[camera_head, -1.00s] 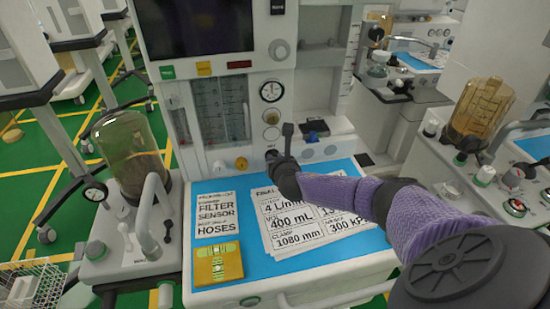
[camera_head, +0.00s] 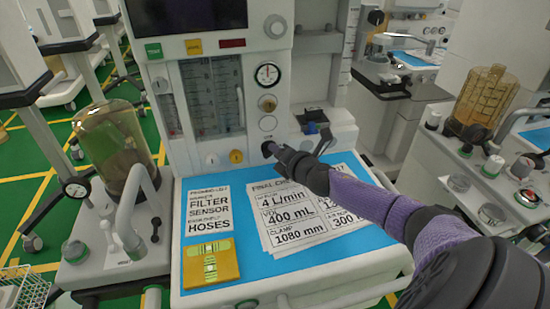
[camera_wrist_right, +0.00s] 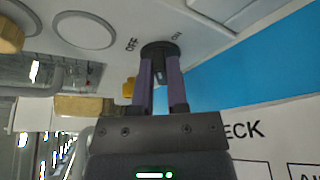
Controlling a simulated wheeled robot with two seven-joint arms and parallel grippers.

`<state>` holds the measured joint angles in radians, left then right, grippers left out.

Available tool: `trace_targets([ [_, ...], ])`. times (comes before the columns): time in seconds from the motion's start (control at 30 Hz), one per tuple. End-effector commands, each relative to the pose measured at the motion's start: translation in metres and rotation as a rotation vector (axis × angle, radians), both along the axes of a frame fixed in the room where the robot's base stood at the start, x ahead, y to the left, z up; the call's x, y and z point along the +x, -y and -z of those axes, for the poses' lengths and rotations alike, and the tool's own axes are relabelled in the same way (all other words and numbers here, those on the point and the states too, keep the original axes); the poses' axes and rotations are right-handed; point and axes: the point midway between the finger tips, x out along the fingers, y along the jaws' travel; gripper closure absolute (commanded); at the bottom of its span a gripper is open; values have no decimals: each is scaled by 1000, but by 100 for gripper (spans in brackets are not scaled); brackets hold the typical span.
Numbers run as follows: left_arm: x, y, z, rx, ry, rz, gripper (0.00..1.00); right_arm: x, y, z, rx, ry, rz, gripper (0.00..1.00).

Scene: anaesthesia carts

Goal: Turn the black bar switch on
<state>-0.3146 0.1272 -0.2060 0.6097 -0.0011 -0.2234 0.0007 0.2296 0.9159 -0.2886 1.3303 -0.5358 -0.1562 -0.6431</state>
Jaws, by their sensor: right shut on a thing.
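The black bar switch (camera_wrist_right: 160,47) is a round black knob on the pale front panel of the anaesthesia machine. In the right wrist view the word OFF is printed to its left and ON to its upper right. My right gripper (camera_wrist_right: 161,76) has its two purple-grey fingers shut on the switch's bar, which is mostly hidden between them. In the head view the right gripper (camera_head: 274,150) reaches the panel from the right and covers most of the switch. The bar's exact angle is hard to tell. My left gripper is not in view.
A round pressure gauge (camera_head: 267,75) sits above the switch. A blue work surface (camera_head: 190,250) below holds printed cards (camera_head: 290,210) and a yellow card (camera_head: 211,262). An amber canister (camera_head: 112,145) stands at left. Another cart with an amber canister (camera_head: 487,100) is at right.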

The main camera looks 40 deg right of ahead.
Motion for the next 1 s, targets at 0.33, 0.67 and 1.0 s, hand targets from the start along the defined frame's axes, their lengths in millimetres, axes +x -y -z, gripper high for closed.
trace_targets([
  [0.33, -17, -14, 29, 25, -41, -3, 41, -1, 2, 10, 278, 150, 2, 100],
  [0.67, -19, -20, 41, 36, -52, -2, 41, -2, 3, 11, 469, 256, 1, 100],
  [1.0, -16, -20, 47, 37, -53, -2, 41, -2, 3, 12, 557, 305, 1, 100],
])
